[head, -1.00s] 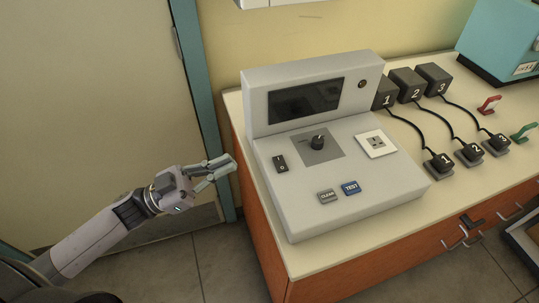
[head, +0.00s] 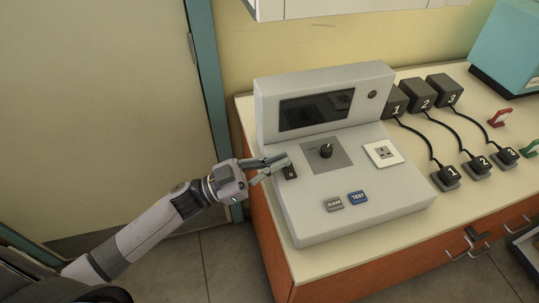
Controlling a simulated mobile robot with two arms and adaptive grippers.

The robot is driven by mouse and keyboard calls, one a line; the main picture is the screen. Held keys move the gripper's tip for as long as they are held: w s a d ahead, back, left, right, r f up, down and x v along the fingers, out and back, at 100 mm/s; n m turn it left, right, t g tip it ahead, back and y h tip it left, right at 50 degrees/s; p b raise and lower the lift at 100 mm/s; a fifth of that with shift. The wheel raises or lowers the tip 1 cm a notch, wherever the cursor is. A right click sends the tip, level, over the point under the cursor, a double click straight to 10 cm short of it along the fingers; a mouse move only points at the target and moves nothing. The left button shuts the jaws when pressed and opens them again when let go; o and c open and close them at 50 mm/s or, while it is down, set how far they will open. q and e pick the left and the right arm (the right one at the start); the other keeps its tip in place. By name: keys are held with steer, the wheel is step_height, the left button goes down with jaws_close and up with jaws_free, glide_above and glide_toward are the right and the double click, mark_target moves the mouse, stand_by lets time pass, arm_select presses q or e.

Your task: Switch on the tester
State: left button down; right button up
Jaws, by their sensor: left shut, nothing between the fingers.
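The tester (head: 330,222) is a light grey console with a dark, blank screen (head: 316,110) on its raised back. Its sloped front bears a black rocker switch (head: 290,173) at the left, a black knob (head: 326,151), a socket (head: 383,153), a grey CLEAR button (head: 334,203) and a blue TEST button (head: 357,197). My left gripper (head: 284,162) is shut and empty, its fingertips at the upper end of the rocker switch, partly covering it. I cannot tell whether they touch it. My right gripper is not in view.
Several black adapters, numbered and wired to plugs (head: 446,177), stand right of the tester. Red (head: 500,117) and green (head: 530,147) clips lie beyond them, near a teal device (head: 508,50). A white cabinet (head: 340,8) hangs above. The counter has drawers with handles below.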

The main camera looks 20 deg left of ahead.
arm_select(q)
steer(key=shift+f, duration=0.45)
